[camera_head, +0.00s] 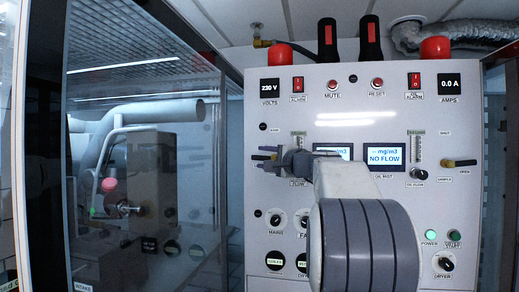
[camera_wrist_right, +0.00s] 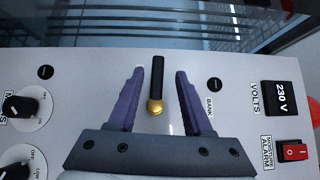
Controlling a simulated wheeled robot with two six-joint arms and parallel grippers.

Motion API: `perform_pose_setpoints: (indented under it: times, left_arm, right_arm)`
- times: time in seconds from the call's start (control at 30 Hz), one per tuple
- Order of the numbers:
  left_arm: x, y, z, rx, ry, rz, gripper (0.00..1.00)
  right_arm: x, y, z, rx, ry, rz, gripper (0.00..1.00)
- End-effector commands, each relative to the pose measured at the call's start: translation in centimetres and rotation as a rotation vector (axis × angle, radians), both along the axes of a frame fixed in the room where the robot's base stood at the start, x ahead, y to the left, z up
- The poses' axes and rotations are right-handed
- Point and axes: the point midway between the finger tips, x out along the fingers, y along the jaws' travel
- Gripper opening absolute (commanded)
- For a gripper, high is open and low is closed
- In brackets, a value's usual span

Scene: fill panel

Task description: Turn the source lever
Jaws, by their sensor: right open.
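A black lever (camera_wrist_right: 158,74) with a brass hub sits on the pale panel, beside a label reading BANK in the right wrist view. My right gripper (camera_wrist_right: 160,73) is open, with one purple finger on each side of the lever and a visible gap to both. In the head view my right gripper (camera_head: 262,162) is at the left side of the panel (camera_head: 385,115), and its fingers and wrist hide most of this lever. Another lever with a brass hub (camera_head: 460,162) is on the panel's right side. My left gripper is not in view.
Displays, one reading NO FLOW (camera_head: 385,157), dials (camera_head: 303,222) and red switches (camera_head: 298,84) surround the levers. My right arm covers the panel's lower middle. A glass partition (camera_head: 145,60) stands to the left.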

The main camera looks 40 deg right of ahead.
Motion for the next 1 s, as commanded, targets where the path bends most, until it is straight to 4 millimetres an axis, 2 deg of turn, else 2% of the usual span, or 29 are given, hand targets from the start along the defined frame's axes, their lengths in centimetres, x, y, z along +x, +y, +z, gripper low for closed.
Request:
perform_pose_setpoints:
  times: [0.03, 0.2, 0.53, 0.57, 0.6, 0.67, 0.7, 1.0]
  left_arm:
    - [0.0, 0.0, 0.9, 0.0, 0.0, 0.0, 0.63]
    - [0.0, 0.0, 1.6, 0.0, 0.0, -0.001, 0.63]
    - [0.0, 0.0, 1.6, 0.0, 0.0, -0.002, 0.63]
    - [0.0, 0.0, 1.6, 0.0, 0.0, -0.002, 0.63]
    - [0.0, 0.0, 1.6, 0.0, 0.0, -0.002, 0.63]
    - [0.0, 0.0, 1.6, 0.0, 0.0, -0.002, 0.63]
    - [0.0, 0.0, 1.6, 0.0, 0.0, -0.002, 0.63]
    - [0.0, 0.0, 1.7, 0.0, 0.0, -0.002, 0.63]
  right_arm:
    - [0.9, 0.1, 0.3, 0.001, 0.003, 0.004, 0.5]
    - [2.3, -0.4, 0.3, 0.001, 0.0, 0.0, 0.5]
    - [2.4, -1.2, 0.0, 0.003, -0.002, -0.004, 0.5]
    - [2.4, -1.2, 0.0, 0.003, -0.002, -0.004, 0.46]
    - [2.4, -1.1, 0.0, 0.003, -0.002, -0.004, 0.31]
    - [2.4, -1.1, 0.0, 0.003, -0.002, -0.004, 0.08]
    - [2.4, -1.1, 0.0, 0.003, -0.002, -0.004, 0.0]
    - [2.4, -1.2, 0.1, -0.015, 0.014, -0.002, 0.0]
